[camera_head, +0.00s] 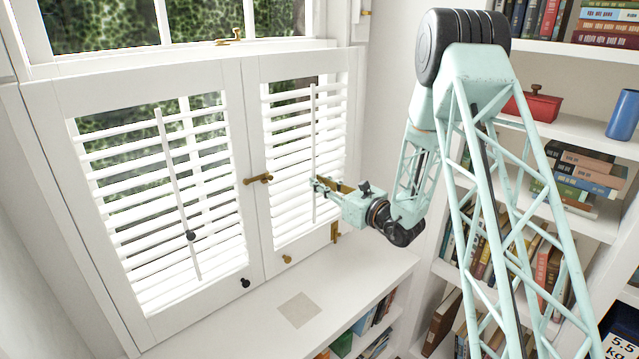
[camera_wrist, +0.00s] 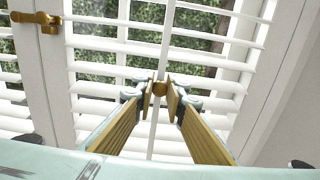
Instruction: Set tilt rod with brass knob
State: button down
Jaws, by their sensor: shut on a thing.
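The tilt rod with the brass knob (camera_head: 313,140) is a thin white upright bar on the right shutter panel, in front of its white slats. Its brass knob (camera_wrist: 160,89) shows between my fingertips in the wrist view. My gripper (camera_head: 318,186) reaches the rod from the right and is shut on the knob. In the head view the fingers hide the knob. The right panel's slats (camera_head: 284,140) stand tilted with gaps, and greenery shows through them. Another tilt rod (camera_head: 175,180) with a black knob (camera_head: 191,236) runs down the left panel.
A brass latch (camera_head: 258,178) joins the two panels, and it shows in the wrist view (camera_wrist: 40,20). A black knob (camera_head: 245,283) and a brass knob (camera_head: 287,259) sit on the lower frames. Bookshelves (camera_head: 590,220) stand at the right. The white sill top (camera_head: 350,275) below is mostly clear.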

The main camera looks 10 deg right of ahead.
aim_at(315, 192)
jog(key=shift+f+b, duration=1.25)
jog(key=shift+f, duration=1.15)
jog(key=c, duration=2.7)
grip_release()
jog(key=shift+f, duration=0.1)
jog(key=shift+o, duration=0.7)
jog(key=shift+s+d, duration=0.15)
jog(key=v, duration=1.1)
jog(key=shift+s, duration=0.25)
jog(key=shift+d, duration=0.15)
jog(key=shift+r, duration=0.25)
